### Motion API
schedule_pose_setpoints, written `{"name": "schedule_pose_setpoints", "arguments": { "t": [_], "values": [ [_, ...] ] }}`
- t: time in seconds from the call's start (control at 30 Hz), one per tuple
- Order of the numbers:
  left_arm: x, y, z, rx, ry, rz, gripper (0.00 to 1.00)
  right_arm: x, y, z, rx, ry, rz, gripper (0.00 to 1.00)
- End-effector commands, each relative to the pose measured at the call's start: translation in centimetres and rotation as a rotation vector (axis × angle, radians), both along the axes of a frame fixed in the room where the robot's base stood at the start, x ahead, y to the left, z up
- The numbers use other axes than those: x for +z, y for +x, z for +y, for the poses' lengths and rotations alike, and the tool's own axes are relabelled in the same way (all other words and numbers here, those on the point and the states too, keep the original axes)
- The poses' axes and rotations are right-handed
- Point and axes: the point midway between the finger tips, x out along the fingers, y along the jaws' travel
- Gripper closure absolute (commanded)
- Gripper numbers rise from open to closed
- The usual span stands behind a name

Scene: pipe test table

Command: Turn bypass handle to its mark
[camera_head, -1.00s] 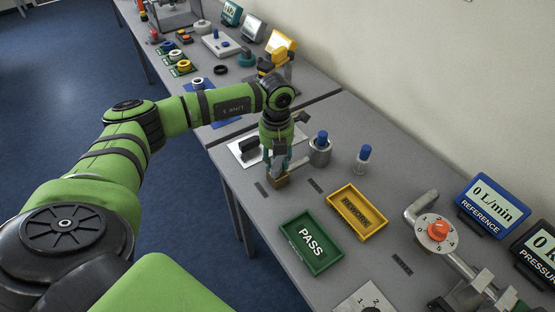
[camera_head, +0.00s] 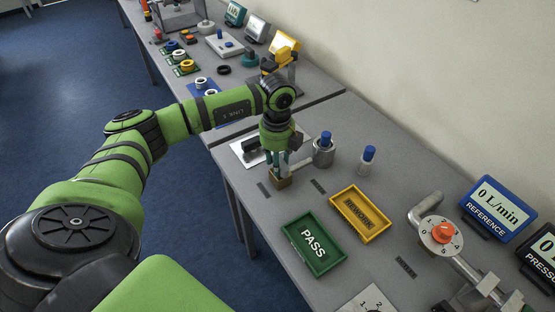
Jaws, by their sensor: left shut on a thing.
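My left gripper (camera_head: 279,166) points straight down at the middle of the table. It is shut on what looks like the bypass handle, which the fingers mostly hide. A brass-coloured block (camera_head: 281,183) shows just under the fingertips. A pale grey bar (camera_head: 300,164) sticks out from the fingers to the right, toward a grey cylinder. I cannot make out the handle's mark. My right gripper is not in view.
Close to the right of the gripper stand the grey cylinder (camera_head: 324,157) with a blue top and a blue-capped vial (camera_head: 367,161). In front are a green PASS tray (camera_head: 313,245) and a yellow REWORK tray (camera_head: 360,214). An orange knob (camera_head: 443,232) and gauges are at the right.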

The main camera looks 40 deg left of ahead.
Motion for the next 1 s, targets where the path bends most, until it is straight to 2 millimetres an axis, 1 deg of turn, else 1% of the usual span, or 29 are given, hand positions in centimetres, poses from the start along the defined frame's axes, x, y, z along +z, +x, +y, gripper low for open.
{"name": "schedule_pose_setpoints", "arguments": {
  "t": [0.1, 0.3, 0.8, 0.83, 0.87, 1.0],
  "values": [
    [0.02, -0.03, 0.01, 0.052, 0.000, -0.001, 0.95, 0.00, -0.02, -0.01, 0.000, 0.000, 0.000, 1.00],
    [0.03, -0.06, 0.00, 0.102, 0.000, -0.001, 0.95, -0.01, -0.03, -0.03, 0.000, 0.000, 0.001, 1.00],
    [0.04, -0.07, 0.02, 0.118, 0.001, -0.002, 0.95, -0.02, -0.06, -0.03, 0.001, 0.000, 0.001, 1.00],
    [0.04, -0.07, 0.02, 0.118, 0.000, -0.001, 0.50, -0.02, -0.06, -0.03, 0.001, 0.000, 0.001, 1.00],
    [0.04, -0.07, 0.02, 0.118, 0.000, -0.001, 0.38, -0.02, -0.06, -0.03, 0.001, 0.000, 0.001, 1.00],
    [0.04, -0.08, 0.01, 0.117, 0.000, -0.001, 0.38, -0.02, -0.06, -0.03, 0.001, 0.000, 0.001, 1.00]
  ]
}}
